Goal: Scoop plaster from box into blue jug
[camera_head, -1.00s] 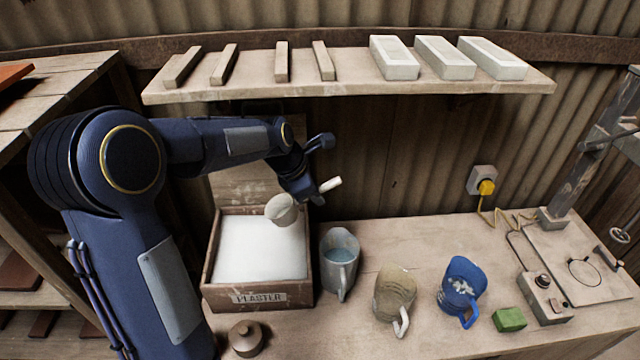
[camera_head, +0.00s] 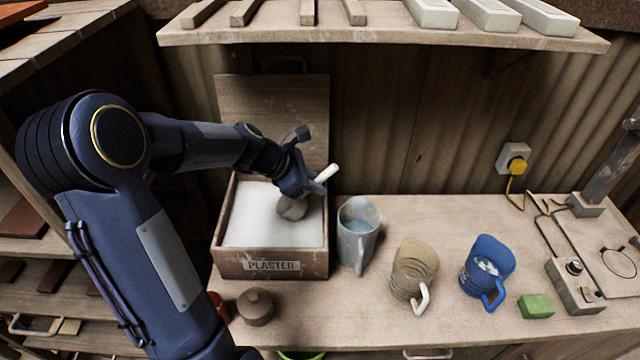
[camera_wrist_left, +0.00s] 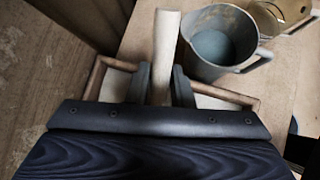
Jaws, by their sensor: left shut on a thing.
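My left gripper (camera_head: 308,184) is shut on the pale handle (camera_head: 327,173) of a scoop. The scoop's bowl (camera_head: 291,208) is down at the white plaster (camera_head: 262,215) in the right part of the open wooden plaster box (camera_head: 232,264); its lower edge seems sunk in. In the left wrist view the handle (camera_wrist_left: 164,50) stands between the two fingers, and the bowl is hidden. The blue jug (camera_head: 487,264) stands upright on the bench to the right, with some white material inside. My right gripper is not in view.
A grey jug (camera_head: 357,240) with bluish contents stands just right of the box, then a tan jug (camera_head: 412,272). A green block (camera_head: 536,306) and a small control box (camera_head: 574,287) lie right of the blue jug. A brown lidded pot (camera_head: 256,307) stands in front. A shelf (camera_head: 390,38) hangs above.

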